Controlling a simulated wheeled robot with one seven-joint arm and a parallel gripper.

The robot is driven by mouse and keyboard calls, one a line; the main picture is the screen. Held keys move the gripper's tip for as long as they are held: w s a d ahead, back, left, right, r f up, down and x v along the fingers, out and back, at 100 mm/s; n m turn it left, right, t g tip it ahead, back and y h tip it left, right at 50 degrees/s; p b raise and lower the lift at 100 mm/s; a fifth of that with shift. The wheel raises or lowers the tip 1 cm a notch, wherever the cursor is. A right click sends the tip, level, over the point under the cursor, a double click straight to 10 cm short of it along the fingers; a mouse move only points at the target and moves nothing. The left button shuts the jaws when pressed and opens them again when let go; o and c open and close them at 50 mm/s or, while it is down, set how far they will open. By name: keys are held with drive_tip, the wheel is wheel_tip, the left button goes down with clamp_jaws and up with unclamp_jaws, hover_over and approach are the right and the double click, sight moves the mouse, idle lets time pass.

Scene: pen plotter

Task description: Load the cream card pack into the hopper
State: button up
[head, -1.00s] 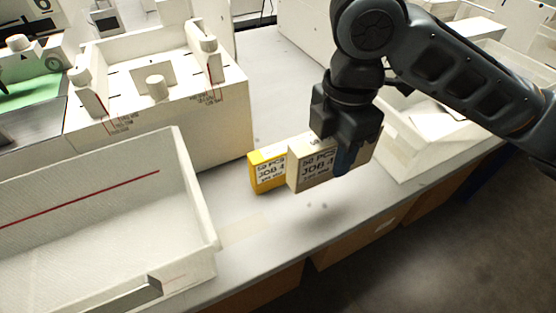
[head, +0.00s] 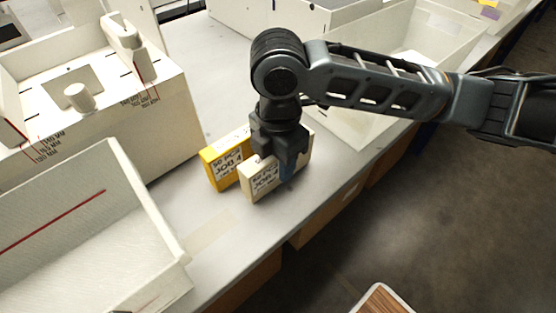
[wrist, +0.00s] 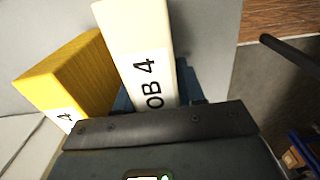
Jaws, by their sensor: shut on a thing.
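The cream card pack (head: 261,181), printed "50 PCS JOB 4", is between the fingers of my gripper (head: 281,168), which is shut on it. The pack looks upright; whether its base touches the table I cannot tell. In the wrist view the cream pack (wrist: 135,45) runs up from the gripper. A yellow pack (head: 222,170), also marked JOB 4, stands just left of and behind it; it shows in the wrist view too (wrist: 66,75). No hopper label is readable. A white machine (head: 130,100) with posts and millimetre marks stands at left; an open white bin (head: 150,215) with a red line is in front of it.
Another open white bin (head: 345,128) is behind my arm on the right. The grey table (head: 190,225) is bare between the front bin and the packs. Its front edge drops to the floor at right. A wood-topped surface (head: 382,300) shows at the bottom.

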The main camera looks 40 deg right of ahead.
drive_tip(key=shift+f, duration=0.1)
drive_tip(key=shift+f, duration=0.15)
drive_tip(key=o, duration=1.2)
drive_tip(key=shift+c, duration=0.2)
